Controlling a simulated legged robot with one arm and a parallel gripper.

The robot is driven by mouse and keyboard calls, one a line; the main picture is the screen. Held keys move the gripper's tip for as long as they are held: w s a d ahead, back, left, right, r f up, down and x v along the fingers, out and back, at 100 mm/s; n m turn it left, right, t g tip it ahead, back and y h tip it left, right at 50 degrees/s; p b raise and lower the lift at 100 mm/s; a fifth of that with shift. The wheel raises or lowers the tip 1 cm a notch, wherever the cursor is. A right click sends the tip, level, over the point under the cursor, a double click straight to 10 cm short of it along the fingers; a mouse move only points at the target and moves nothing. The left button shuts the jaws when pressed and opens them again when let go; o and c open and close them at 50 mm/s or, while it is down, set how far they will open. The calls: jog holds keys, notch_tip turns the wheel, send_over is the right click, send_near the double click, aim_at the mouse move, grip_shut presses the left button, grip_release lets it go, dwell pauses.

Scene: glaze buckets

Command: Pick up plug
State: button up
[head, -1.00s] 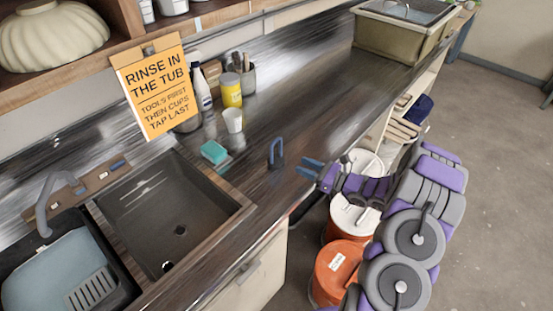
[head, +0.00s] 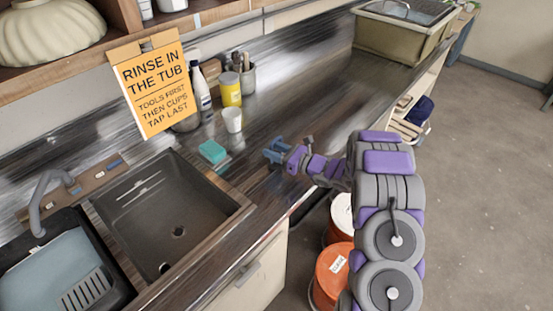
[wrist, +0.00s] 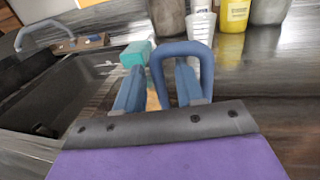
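The plug, which I take to be the blue loop-shaped piece, stands upright on the counter, and its loop (wrist: 186,47) shows in the wrist view. My gripper (head: 275,152) is at it in the head view, where it hides most of the plug. In the wrist view my gripper (wrist: 158,90) is open, its two fingers apart. The loop's left leg lies between the fingers, and the right finger shows inside the loop's outline. I cannot tell whether either finger touches it. The plug's lower part is hidden by my gripper.
A teal sponge (head: 212,151) lies left of my gripper, with a white cup (head: 232,119) and yellow container (head: 230,89) behind. A sink (head: 165,210) is at the left. The counter to the right is clear.

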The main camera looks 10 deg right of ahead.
jog(key=shift+w+a, duration=0.3)
jog(key=shift+a, duration=0.05)
grip_shut()
dwell(0.4)
